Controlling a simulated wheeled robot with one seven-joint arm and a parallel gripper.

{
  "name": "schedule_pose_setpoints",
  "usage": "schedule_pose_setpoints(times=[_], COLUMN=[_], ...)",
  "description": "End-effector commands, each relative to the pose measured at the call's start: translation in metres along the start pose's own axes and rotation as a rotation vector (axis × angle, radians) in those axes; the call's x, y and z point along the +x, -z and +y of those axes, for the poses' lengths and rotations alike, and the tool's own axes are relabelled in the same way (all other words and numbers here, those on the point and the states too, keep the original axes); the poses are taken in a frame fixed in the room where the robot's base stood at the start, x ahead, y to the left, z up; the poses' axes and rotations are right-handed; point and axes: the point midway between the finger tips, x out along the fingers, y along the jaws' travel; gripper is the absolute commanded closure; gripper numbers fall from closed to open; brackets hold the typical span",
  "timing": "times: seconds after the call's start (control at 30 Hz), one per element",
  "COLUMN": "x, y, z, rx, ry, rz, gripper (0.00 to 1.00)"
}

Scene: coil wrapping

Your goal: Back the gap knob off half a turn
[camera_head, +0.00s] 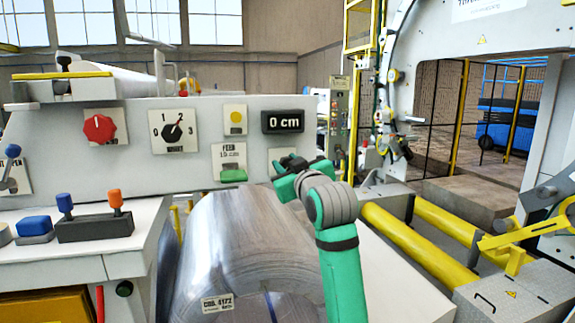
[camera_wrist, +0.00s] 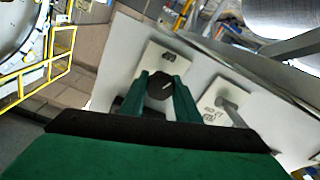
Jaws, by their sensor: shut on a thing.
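A round black knob (camera_wrist: 160,90) with a white pointer mark sits on a pale plate (camera_wrist: 150,60) in the wrist view. My gripper (camera_wrist: 161,79) has its two green fingers closed on either side of this knob. The plate's lettering is too small to read, so I cannot confirm that this is the gap knob. In the head view my green arm reaches the right part of the grey panel (camera_head: 270,156), with my gripper (camera_head: 292,165) against it. The knob is hidden there behind my gripper and wrist.
The panel also has a red knob (camera_head: 98,129), a numbered dial (camera_head: 174,132), a green feed button (camera_head: 233,175) and a display reading 0 cm (camera_head: 283,121). A metal coil (camera_head: 240,250) lies below.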

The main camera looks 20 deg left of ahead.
Motion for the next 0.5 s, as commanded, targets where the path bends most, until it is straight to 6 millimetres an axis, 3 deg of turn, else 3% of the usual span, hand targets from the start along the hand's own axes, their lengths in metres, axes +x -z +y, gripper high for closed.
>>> schedule_pose_setpoints(times=[0.5], x=[0.0005], y=[0.0005], z=[0.0003], rx=[-0.351], ry=[0.009], rz=[-0.010], gripper=[0.93])
